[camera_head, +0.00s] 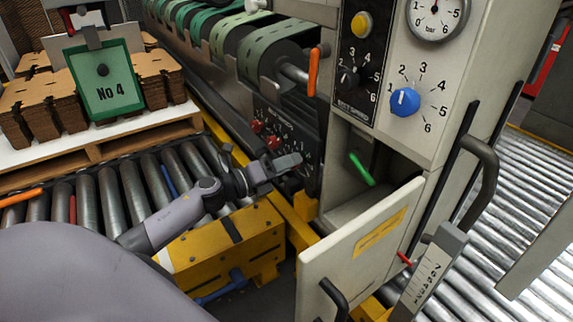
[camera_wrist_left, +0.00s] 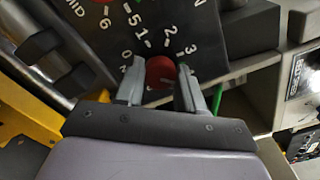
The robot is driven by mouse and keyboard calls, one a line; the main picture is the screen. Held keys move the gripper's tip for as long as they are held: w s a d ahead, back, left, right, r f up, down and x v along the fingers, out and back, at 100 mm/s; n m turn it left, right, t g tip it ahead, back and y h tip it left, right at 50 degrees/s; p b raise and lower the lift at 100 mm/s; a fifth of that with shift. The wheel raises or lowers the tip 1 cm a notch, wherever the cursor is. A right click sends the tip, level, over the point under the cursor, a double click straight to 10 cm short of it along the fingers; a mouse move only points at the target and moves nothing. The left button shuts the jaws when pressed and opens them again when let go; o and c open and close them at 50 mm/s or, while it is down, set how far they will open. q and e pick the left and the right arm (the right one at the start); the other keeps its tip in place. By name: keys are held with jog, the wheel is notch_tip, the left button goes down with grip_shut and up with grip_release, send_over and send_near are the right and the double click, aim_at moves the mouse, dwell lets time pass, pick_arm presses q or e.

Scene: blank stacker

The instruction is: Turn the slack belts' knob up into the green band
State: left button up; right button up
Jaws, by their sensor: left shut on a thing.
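A black dial panel (camera_head: 300,140) on the machine's side carries red knobs (camera_head: 272,142) and white number scales. My left gripper (camera_head: 289,163) is at this panel's lower part. In the left wrist view its two fingers are closed on a round red knob (camera_wrist_left: 160,70), one finger on each side, with printed numbers around it. The fingers and wrist hide part of the scale, and I cannot make out a green band or the pointer. Green belts (camera_head: 256,45) run over drums above the panel; I cannot tell which are slack. My right gripper is not in view.
An open compartment door (camera_head: 360,250) and a green handle (camera_head: 361,168) are right of the gripper. A control face with a blue knob (camera_head: 404,101) is above. A yellow block (camera_head: 225,245) lies under my arm. A roller conveyor (camera_head: 90,200) runs at left.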

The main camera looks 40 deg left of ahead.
pick_arm(q)
jog(key=o, duration=1)
jog(key=shift+o, duration=0.2)
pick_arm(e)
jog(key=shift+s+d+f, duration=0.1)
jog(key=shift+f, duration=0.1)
pick_arm(q)
jog(key=shift+s, duration=0.1)
jog(key=p+v, duration=0.1)
jog(key=v, duration=0.6)
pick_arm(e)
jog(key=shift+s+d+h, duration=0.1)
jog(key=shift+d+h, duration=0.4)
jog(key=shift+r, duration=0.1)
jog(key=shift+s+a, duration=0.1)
